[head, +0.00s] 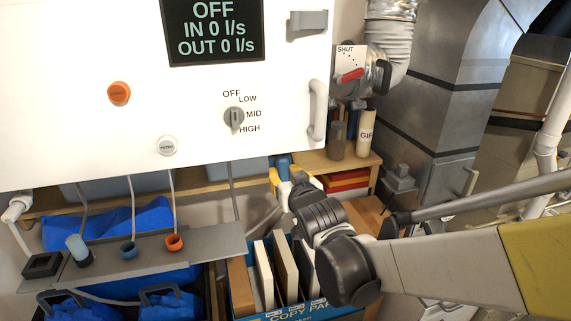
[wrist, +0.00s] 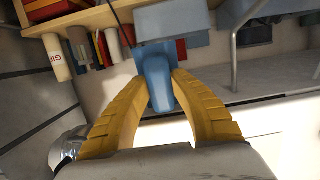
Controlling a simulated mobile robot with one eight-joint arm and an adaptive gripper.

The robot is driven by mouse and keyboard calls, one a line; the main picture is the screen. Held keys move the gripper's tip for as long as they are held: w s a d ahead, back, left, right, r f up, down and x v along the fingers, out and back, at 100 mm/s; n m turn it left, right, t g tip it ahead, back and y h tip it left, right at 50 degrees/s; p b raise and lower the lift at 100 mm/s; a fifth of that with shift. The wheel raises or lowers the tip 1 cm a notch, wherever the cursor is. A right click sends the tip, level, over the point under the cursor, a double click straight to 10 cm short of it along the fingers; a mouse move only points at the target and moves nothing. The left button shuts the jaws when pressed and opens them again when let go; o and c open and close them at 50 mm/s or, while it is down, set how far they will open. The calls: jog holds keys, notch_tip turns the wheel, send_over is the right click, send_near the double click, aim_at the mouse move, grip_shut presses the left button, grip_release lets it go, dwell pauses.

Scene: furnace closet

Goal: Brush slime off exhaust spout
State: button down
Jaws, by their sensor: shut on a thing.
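My gripper (head: 282,180) has yellow fingers and is just below the white machine panel, right of the middle of the head view. It is shut on a blue handle (head: 284,164). The wrist view shows both yellow fingers (wrist: 160,82) pressed to the sides of this blue handle (wrist: 157,78). A grey-blue block lies beyond the handle; I cannot tell whether it is joined to it. No bristles can be made out. A ledge left of my gripper carries an orange-rimmed spout (head: 174,243) and a blue-rimmed spout (head: 128,249). I cannot tell which spout is the exhaust, and no slime is distinguishable.
The white panel (head: 60,100) overhangs the ledge (head: 215,240). A box of upright boards (head: 241,290) stands below my gripper. A wooden shelf (head: 310,161) with jars and a "GIF" tube (head: 365,130) is behind on the right. Thin hoses hang over the ledge.

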jog(key=f+v, duration=0.1)
jog(key=v, duration=0.6)
jog(key=shift+s+d+f+p, duration=0.2)
jog(key=shift+s+f+p, duration=0.1)
jog(key=shift+s+p, duration=0.2)
